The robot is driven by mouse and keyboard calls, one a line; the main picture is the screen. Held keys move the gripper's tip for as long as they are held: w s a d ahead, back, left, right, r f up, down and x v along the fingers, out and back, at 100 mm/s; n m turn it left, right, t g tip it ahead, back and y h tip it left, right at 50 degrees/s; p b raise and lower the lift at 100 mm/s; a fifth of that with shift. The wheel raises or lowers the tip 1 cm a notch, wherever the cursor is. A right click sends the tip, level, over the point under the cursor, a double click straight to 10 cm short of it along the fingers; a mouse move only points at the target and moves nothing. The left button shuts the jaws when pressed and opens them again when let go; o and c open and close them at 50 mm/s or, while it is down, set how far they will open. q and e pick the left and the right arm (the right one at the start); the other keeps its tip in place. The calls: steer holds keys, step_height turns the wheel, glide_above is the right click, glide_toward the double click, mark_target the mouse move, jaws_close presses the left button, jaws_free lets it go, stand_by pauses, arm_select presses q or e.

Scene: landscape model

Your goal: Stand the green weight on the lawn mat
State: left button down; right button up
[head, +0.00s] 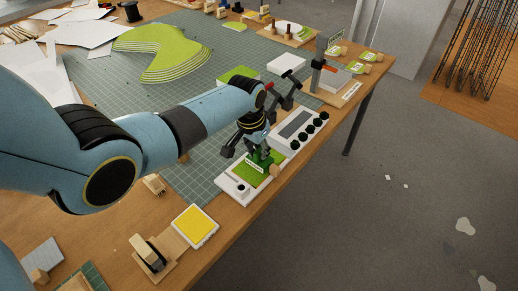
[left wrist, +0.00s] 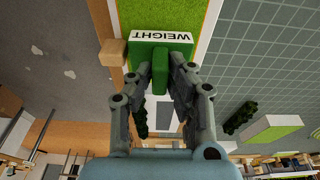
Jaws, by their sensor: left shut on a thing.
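The green weight (head: 263,157) shows at the right part of the lawn mat (head: 247,172) in the head view. In the left wrist view, the weight (left wrist: 146,53) has a green grip bar and a white WEIGHT label, with the bright green lawn mat (left wrist: 165,14) beyond it. My left gripper (left wrist: 160,78) is shut on the grip bar, a finger on each side. The weight looks upright, over or on the mat; I cannot tell if its base touches. My gripper partly hides it in the head view. My right gripper is not in view.
A white panel with a grey window and dark green knobs (head: 309,132) stands right beside the mat's tray. A small wooden block (left wrist: 112,53) is beside the weight. A yellow pad (head: 194,225) lies nearer, and the table's edge is close on the right.

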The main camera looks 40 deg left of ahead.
mark_target(259, 150)
arm_select(q)
steer(key=shift+w, duration=0.1)
stand_by(0.4)
steer(key=c, duration=1.2)
jaws_free()
steer(key=p+v, duration=0.4)
steer(key=p, duration=0.1)
steer(key=shift+r+p, duration=0.35)
steer(key=shift+r, duration=0.05)
steer(key=shift+p+v, duration=1.1)
steer(key=shift+v, duration=0.05)
steer(key=shift+f, duration=0.1)
steer(key=shift+s+f, duration=0.1)
steer(key=shift+s, duration=0.15)
